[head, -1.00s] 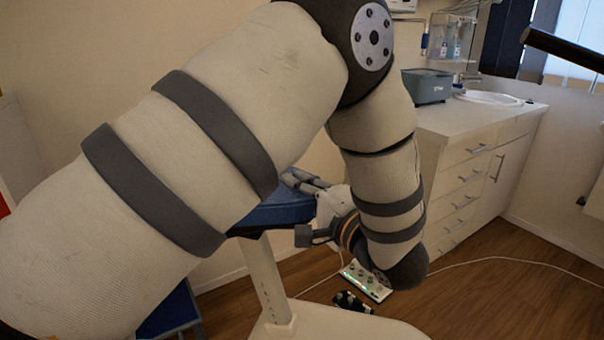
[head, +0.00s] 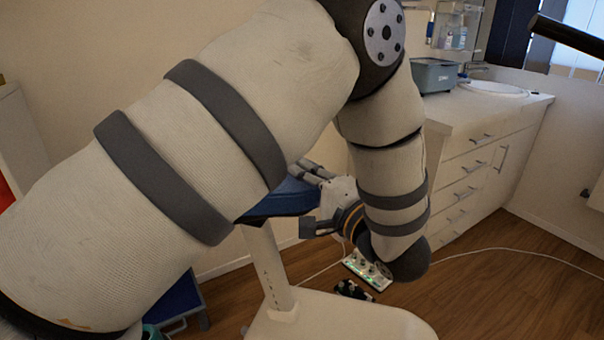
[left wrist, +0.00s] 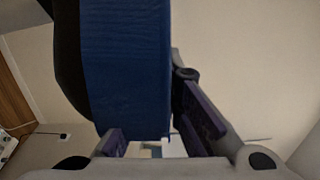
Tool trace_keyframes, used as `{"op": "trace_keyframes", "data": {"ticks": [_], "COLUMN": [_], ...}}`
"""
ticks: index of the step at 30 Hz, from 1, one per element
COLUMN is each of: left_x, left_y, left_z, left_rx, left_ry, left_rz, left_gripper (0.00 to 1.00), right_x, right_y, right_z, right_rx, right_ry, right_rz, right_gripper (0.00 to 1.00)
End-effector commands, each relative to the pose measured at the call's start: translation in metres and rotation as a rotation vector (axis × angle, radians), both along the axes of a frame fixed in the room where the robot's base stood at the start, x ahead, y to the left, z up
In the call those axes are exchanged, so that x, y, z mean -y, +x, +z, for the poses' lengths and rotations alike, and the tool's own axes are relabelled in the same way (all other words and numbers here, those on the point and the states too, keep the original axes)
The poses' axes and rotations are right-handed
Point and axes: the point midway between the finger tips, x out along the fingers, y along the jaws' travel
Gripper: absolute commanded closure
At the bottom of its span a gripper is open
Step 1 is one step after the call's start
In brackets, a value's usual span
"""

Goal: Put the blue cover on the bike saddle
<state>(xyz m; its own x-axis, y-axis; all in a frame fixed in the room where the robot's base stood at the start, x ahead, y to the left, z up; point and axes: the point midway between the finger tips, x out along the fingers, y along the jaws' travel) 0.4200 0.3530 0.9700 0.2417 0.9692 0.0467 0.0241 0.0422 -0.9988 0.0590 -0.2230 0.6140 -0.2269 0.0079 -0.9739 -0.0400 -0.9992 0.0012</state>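A blue cover (head: 288,199) sits at the top of a pale post (head: 265,262), partly hidden behind my left arm. In the left wrist view the blue cover (left wrist: 125,65) fills the upper middle, with a dark surface along its left side. That dark part may be the saddle; I cannot tell how far the cover goes over it. My left gripper (head: 309,197) is at the cover's right end, fingers spread, one above and one below its edge. In the left wrist view the fingers (left wrist: 160,125) stand apart on either side of the cover's near edge. My right gripper is not in view.
A white cabinet (head: 478,165) with drawers, carrying a grey-blue box (head: 436,75) and a sink (head: 494,88), stands at the right. A lit power strip (head: 367,270) lies on the floor by the pale base (head: 345,318). A cable runs across the wooden floor. A dark bar (head: 566,34) is at upper right.

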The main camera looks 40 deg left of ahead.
Motion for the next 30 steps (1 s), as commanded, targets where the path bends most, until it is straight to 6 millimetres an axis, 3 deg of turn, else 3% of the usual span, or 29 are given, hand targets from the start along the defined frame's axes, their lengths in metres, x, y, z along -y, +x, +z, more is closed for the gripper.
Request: {"op": "trace_keyframes", "data": {"ticks": [1, 9, 15, 30], "left_x": [0.008, 0.075, 0.110, 0.117], "left_y": [-0.004, -0.020, -0.029, -0.030], "left_z": [-0.021, -0.016, -0.009, -0.005], "left_rx": [-0.044, -0.026, -0.011, -0.001], "left_ry": [-0.031, -0.014, -0.005, -0.001], "left_rz": [-0.002, -0.006, -0.004, -0.001], "left_gripper": [0.72, 0.72, 0.72, 0.72], "right_x": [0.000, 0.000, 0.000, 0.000], "right_y": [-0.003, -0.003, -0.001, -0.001], "right_z": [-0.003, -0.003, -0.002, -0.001], "right_rx": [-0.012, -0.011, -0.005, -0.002], "right_ry": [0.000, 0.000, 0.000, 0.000], "right_rz": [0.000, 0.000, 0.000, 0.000], "right_gripper": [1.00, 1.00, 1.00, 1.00]}}
